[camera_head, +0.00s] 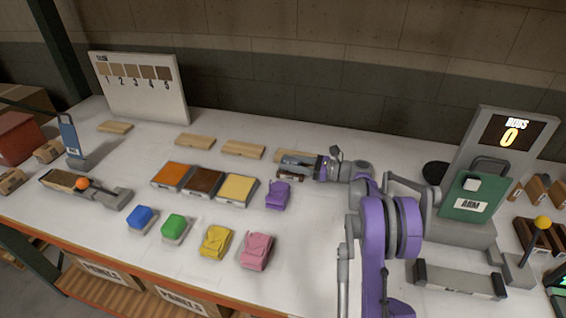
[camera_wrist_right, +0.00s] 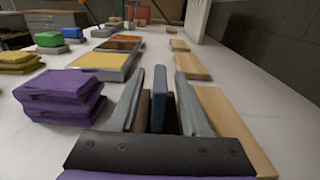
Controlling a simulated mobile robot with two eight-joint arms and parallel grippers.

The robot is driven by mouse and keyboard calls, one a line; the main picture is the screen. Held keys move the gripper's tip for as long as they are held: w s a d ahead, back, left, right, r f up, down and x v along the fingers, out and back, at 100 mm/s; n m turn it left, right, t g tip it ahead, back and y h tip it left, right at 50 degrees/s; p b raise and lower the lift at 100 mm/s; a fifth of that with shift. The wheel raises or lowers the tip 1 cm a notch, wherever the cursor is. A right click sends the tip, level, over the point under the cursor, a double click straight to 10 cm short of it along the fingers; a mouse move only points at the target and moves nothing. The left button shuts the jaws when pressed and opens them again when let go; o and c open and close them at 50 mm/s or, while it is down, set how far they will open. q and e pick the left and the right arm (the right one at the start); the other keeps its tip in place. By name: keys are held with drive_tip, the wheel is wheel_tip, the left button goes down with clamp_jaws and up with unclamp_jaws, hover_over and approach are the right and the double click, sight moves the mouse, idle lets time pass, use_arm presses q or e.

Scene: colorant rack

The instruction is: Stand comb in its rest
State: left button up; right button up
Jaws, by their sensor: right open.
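My right gripper (camera_head: 300,168) reaches left low over the back of the table. It is open; in the right wrist view its two grey fingers (camera_wrist_right: 158,102) stand on either side of a narrow blue upright piece (camera_wrist_right: 159,88), apparently the comb. Dark brown parts (camera_wrist_right: 170,112) show beside the blue piece between the fingers, possibly the rest; I cannot tell whether the comb sits in it. In the head view the fingers mostly hide both. No clear contact between fingers and blue piece shows. My left gripper is not in view.
A purple folded stack (camera_head: 277,195) lies just in front of the gripper. Orange, brown and yellow panels (camera_head: 237,189) lie left of it. Wooden blocks (camera_head: 243,149) line the back. A blue upright (camera_head: 70,138) stands far left. A green-faced device (camera_head: 468,197) stands right.

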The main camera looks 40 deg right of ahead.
drive_tip(key=v, duration=0.9)
drive_tip(key=shift+s+d+b, duration=0.15)
drive_tip(key=shift+s+b, duration=0.1)
drive_tip(key=shift+b, duration=0.1)
idle(0.8)
